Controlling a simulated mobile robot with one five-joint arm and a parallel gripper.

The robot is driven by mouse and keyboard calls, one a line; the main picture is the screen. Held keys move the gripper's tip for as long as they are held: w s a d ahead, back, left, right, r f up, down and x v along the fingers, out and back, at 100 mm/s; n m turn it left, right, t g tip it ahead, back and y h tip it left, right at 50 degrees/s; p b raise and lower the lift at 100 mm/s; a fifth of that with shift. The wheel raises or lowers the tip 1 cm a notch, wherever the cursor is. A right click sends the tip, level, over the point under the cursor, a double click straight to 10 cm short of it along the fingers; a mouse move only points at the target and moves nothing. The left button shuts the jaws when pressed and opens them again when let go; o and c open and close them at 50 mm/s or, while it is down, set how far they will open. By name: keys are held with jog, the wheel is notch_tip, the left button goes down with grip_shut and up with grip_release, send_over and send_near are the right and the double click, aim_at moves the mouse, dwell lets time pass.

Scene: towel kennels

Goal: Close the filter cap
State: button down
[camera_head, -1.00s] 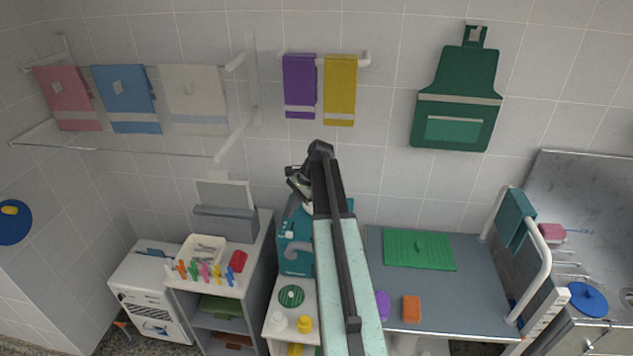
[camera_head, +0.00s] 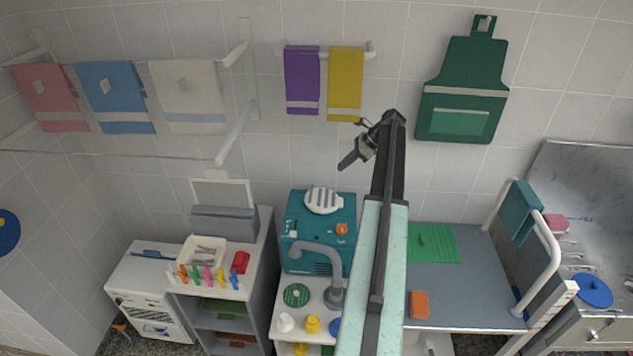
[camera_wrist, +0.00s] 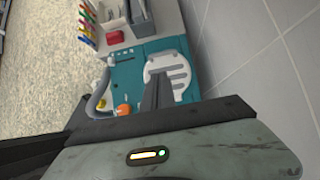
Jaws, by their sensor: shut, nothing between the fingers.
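The filter cap (camera_head: 323,200) is a round white slotted disc at the top of a teal machine (camera_head: 303,212). In the wrist view the cap (camera_wrist: 179,76) lies just beyond my fingertips, partly covered by them. I cannot tell whether it sits flush or stands tilted. My gripper (camera_head: 344,165) is shut and empty, up and to the right of the cap in the head view, apart from it as far as I can see. In the wrist view my shut fingers (camera_wrist: 158,82) overlap the cap's left part.
A grey bent hose (camera_head: 320,251) and an orange knob (camera_head: 342,229) are on the machine's front. A grey box (camera_head: 225,222) stands to the left. The tiled wall is close behind. A worktop (camera_head: 465,290) with a green board (camera_head: 432,243) is at right.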

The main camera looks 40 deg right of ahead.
jog(key=w, duration=0.1)
jog(key=b, duration=1.1)
send_near(312, 189)
jog(key=x, duration=0.6)
jog(key=shift+f, duration=0.25)
jog(key=shift+w+a, duration=0.15)
jog(key=shift+a, duration=0.05)
jog(key=shift+b+x, duration=0.8)
jog(key=shift+x, duration=0.3)
jog(key=shift+r, duration=0.1)
